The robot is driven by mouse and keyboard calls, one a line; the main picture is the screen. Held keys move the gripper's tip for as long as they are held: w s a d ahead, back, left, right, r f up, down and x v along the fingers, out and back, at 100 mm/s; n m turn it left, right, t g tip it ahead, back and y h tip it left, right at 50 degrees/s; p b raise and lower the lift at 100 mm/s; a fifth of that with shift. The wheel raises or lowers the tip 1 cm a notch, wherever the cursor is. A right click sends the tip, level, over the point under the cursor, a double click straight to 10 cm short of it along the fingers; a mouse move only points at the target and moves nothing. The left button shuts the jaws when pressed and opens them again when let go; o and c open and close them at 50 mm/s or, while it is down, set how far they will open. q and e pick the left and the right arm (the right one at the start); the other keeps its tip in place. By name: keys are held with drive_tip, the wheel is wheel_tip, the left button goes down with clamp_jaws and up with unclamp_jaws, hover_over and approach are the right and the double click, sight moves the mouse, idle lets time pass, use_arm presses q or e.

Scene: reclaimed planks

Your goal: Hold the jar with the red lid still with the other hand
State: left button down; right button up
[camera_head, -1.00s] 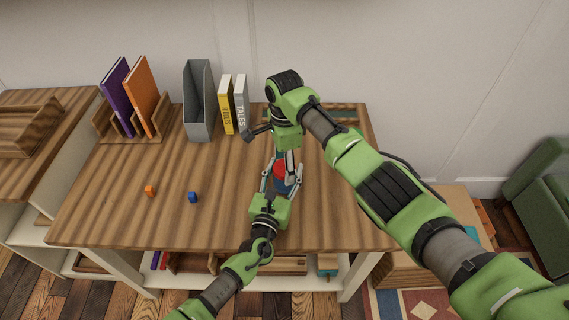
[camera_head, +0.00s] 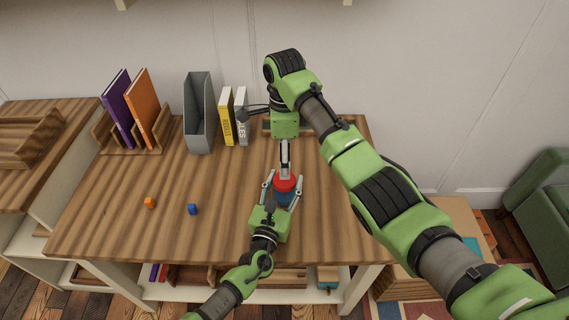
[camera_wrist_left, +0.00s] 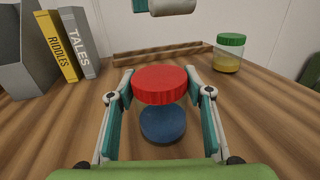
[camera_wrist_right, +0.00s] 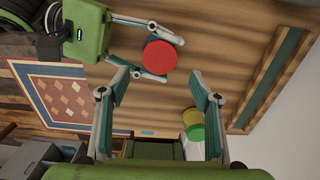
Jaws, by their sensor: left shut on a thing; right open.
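The jar with the red lid (camera_wrist_left: 160,84) stands on the plank table between the fingers of my left gripper (camera_head: 283,188). Its body looks clear, with blue contents (camera_wrist_left: 163,122) low down. My left gripper is shut on the jar, one finger on each side; its fingers also show around the lid in the right wrist view (camera_wrist_right: 160,55). My right gripper (camera_wrist_right: 160,92) is open and empty, above and behind the jar, apart from the lid. In the head view, its finger (camera_head: 285,158) hides part of the table behind the lid.
A green-lidded jar (camera_wrist_left: 231,40) with yellow contents stands at the back right. Books (camera_head: 227,118) and a grey file holder (camera_head: 198,112) stand along the back. The front left is clear.

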sight(284, 189)
drive_tip(key=shift+f, duration=3.9)
drive_tip(key=c, duration=1.2)
drive_tip(key=shift+o, duration=0.2)
drive_tip(key=shift+n, duration=1.6)
drive_tip(key=o, duration=1.2)
